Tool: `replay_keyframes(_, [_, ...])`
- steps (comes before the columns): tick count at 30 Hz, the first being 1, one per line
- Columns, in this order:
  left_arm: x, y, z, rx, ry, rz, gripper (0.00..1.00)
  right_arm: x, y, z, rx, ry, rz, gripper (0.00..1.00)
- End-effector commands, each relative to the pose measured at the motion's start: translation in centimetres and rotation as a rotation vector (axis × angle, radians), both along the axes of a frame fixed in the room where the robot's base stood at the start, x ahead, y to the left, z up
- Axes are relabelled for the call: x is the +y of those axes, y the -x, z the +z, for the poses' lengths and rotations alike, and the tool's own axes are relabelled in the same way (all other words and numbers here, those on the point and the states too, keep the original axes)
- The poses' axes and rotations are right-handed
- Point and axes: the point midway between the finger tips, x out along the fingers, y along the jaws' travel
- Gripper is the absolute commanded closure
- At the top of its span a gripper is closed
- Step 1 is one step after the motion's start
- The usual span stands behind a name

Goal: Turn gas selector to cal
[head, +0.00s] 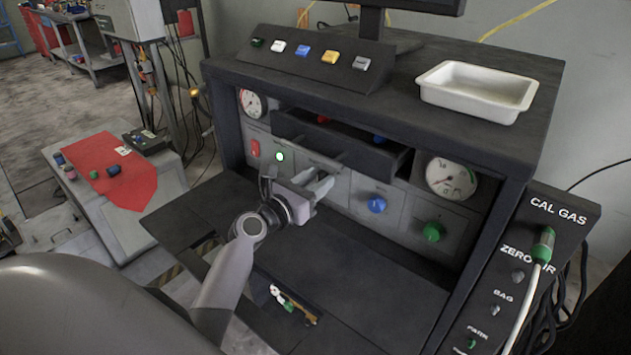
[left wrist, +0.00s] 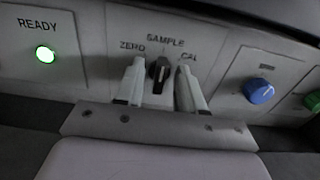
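The gas selector (left wrist: 159,70) is a small black knob on the grey panel, in the left wrist view. ZERO is printed to its upper left, SAMPLE above it and CAL to its upper right. Its handle stands about upright, roughly toward SAMPLE; its exact angle is hard to tell. My left gripper (left wrist: 160,88) is open, with one pale finger on each side of the knob and gaps visible between. In the head view my left gripper (head: 322,188) is at the panel and hides the selector. My right gripper is not in view.
A lit green READY lamp (left wrist: 45,54) is left of the selector; a blue knob (head: 377,205) and a green knob (head: 434,231) are to its right. A black drawer-like ledge (head: 345,142) juts out above. A white tray (head: 478,90) stands on top. The CAL GAS panel (head: 540,225) is at right.

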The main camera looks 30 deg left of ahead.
Motion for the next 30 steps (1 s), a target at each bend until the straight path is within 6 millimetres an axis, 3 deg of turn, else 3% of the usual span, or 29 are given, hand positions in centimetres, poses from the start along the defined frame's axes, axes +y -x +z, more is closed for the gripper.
replay_keyframes(1, [0.00, 0.01, 0.01, 0.000, 0.000, 0.000, 0.62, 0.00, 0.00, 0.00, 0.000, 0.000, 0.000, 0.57])
replay_keyframes(4, [0.00, 0.02, 0.01, 0.000, 0.000, 0.000, 0.94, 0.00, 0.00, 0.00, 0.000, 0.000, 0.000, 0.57])
replay_keyframes(5, [0.01, 0.02, 0.01, 0.000, 0.000, 0.000, 1.00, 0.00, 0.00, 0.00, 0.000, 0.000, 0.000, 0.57])
replay_keyframes(17, [-0.03, 0.04, 0.03, -0.005, -0.061, -0.001, 1.00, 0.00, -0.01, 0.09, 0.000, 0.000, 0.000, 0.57])
replay_keyframes(30, [-0.25, 0.03, 0.04, -0.033, -0.404, -0.001, 1.00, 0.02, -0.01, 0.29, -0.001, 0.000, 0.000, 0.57])
